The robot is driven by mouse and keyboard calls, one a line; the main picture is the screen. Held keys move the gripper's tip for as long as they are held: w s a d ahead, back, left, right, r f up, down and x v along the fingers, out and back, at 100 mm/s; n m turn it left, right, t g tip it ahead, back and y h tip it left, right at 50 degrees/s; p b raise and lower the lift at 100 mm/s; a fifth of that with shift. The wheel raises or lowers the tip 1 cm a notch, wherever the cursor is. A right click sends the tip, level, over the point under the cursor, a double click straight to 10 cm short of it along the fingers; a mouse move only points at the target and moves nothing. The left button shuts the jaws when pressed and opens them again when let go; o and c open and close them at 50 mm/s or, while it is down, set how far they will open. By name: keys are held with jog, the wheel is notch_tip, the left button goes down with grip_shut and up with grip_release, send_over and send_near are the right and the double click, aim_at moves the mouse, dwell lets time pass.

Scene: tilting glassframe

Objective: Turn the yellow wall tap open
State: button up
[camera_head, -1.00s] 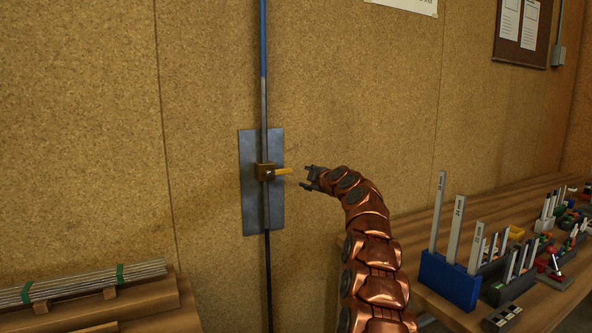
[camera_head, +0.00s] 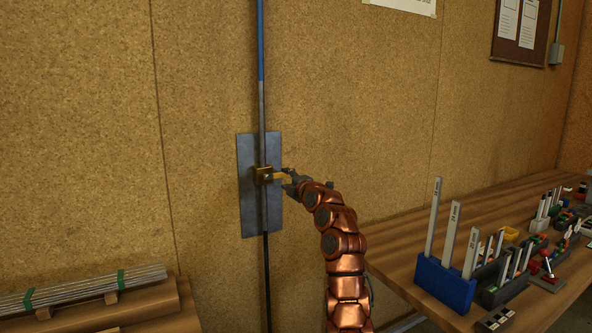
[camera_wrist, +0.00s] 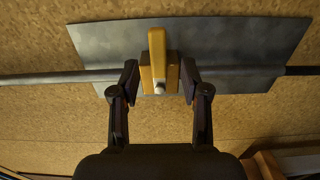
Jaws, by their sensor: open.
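The yellow tap handle (camera_head: 280,175) sticks out to the right from its brass body (camera_head: 263,175) on the wall pipe in the head view. In the wrist view the yellow handle (camera_wrist: 157,55) and the brass body (camera_wrist: 172,72) show between the fingers. My gripper (camera_head: 287,178) is at the handle in the head view, and the jaws partly hide its tip. In the wrist view my gripper (camera_wrist: 160,80) is open, one finger on each side of the handle, with gaps visible on both sides.
A grey metal plate (camera_head: 248,205) sits behind the tap on the cork-like wall. The pipe (camera_head: 262,100) runs vertically. A workbench (camera_head: 405,250) with a blue holder (camera_head: 445,283) and small tools stands at right. Bundled rods (camera_head: 80,288) lie at lower left.

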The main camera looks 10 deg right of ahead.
aim_at(284, 175)
jog(key=shift+w+d+r, duration=0.1)
jog(key=shift+w+r, duration=0.05)
jog(key=shift+w, duration=0.45)
jog(key=shift+p+x, duration=1)
jog(key=shift+x, duration=0.9)
jog(key=shift+w, duration=0.3)
grip_shut()
